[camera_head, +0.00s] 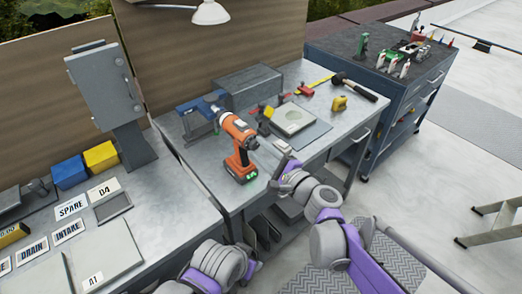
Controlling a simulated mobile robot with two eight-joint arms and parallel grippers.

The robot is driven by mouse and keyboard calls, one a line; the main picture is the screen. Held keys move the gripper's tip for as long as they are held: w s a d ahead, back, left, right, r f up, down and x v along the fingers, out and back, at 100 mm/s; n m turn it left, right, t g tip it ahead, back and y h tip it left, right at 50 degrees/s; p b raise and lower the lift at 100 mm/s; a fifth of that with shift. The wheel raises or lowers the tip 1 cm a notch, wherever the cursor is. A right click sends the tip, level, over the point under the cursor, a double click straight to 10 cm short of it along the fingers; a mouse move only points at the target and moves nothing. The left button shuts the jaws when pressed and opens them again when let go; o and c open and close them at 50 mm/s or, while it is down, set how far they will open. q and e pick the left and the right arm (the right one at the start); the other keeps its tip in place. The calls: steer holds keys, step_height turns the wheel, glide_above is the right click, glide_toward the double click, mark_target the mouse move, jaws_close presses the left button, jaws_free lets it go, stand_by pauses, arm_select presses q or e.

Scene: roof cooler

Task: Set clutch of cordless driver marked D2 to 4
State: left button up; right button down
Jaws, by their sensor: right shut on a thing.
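The orange and black cordless driver (238,128) is upright at the front of the grey bench, with its battery (242,171) at the bottom and its nose toward the upper left. Green lights show on the battery. Its mark and clutch numbers are too small to read. My right gripper (279,155) is at the driver's right side and shut on it, though the contact is hard to make out. My left arm shows at the bottom of the view; its gripper is not visible.
A blue vise (198,117) stands left of the driver. A tall grey box on a post (105,90) stands at left.

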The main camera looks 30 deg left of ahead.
stand_by(0.4)
steer(key=c, duration=0.5)
jaws_free()
steer(key=shift+d, duration=0.1)
steer(key=v, duration=1)
steer(key=shift+s+d, duration=0.2)
steer(key=shift+d, duration=0.1)
